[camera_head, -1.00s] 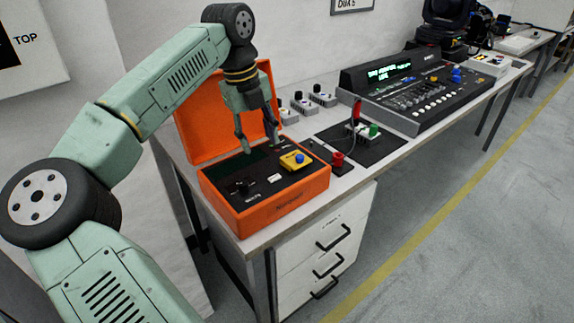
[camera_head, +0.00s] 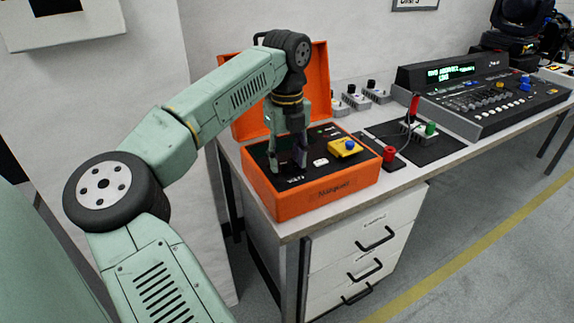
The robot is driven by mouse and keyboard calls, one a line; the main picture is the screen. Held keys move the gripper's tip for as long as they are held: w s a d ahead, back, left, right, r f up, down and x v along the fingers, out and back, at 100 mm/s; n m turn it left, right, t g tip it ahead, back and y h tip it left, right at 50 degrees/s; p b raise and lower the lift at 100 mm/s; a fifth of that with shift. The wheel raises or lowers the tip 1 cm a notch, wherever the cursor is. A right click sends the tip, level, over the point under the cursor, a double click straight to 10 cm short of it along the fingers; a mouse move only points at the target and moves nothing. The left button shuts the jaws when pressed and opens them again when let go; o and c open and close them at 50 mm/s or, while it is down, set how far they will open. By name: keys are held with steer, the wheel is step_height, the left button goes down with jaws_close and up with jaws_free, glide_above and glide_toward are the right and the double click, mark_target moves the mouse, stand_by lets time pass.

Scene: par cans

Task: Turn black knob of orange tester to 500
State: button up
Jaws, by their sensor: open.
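The orange tester (camera_head: 315,201) is an open case on the bench, with its orange lid (camera_head: 318,75) standing up behind. Its black panel carries a yellow block with a blue button (camera_head: 347,147) at the right. My gripper (camera_head: 289,167) points down over the left part of the panel, its two fingers apart and low near the surface. The black knob is in the area of the fingertips and hard to make out behind them. I cannot tell whether the fingers touch it, or read its setting.
A red plug-like piece (camera_head: 390,155) stands right of the tester. Beyond it a black mat (camera_head: 440,150) bears a grey box with red and green parts. A lighting console (camera_head: 490,95) stands further right. Small grey knob boxes (camera_head: 355,97) line the wall.

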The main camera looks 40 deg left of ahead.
steer(key=shift+c, duration=0.4)
jaws_close()
